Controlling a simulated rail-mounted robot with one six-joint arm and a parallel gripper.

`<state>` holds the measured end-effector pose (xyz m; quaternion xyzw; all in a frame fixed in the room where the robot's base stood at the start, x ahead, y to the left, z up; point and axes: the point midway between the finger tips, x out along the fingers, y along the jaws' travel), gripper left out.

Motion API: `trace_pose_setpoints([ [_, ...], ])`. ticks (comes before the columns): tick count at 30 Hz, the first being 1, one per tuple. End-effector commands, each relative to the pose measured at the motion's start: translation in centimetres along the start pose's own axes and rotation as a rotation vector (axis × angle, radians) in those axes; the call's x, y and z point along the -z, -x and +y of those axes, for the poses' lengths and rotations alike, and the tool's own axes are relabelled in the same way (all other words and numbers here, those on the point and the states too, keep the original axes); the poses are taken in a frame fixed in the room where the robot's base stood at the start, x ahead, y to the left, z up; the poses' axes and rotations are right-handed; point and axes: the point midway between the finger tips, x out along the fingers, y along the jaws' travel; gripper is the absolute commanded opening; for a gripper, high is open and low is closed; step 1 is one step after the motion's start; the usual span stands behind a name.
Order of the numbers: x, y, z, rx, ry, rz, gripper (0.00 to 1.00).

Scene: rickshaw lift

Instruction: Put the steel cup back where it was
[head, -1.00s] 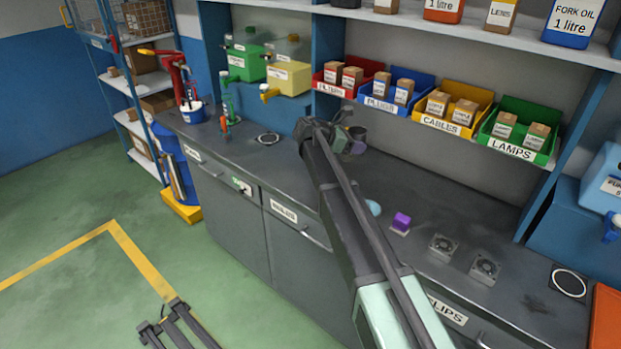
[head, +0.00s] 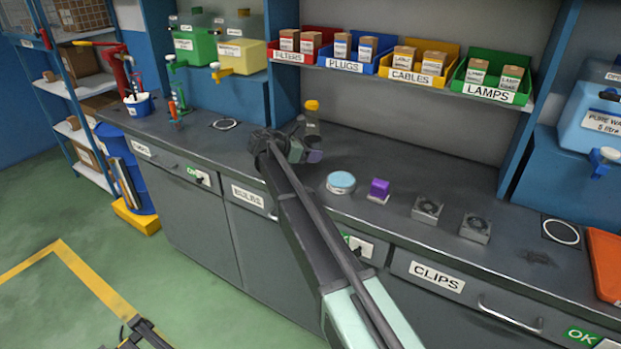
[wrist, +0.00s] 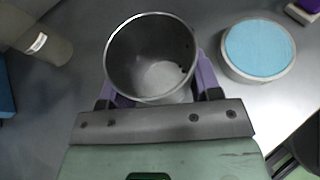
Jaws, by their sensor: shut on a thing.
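The steel cup (wrist: 150,55) is a round, open grey metal cup, seen from above in the wrist view. It looks empty inside. My gripper (wrist: 152,88) is shut on it, with a purple finger on each side of the cup wall. In the head view my gripper (head: 308,151) is over the middle of the bench, and the cup is hard to make out there. I cannot tell whether the cup's base touches the bench top.
A tin with a pale blue top (head: 341,182) stands just right of the gripper. A purple block (head: 379,190) and two grey square fan-like parts (head: 427,208) sit further right. A bottle with a yellow cap (head: 312,117) stands close behind.

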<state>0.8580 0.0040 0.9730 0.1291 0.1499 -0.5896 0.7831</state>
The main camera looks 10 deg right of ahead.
Motion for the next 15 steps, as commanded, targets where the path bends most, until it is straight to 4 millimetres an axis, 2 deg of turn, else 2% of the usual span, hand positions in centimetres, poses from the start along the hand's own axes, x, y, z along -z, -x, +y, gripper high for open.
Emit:
trace_pose_setpoints([
  [2, 0.1, 0.0, 0.0, 0.0, 0.0, 0.0, 0.32],
  [7, 3.4, -1.4, -0.1, 0.0, 0.0, 0.0, 0.32],
  [9, 4.2, -1.8, -0.1, 0.0, 0.0, 0.0, 0.32],
  [15, 3.6, -1.5, -0.1, 0.0, 0.0, 0.0, 0.32],
])
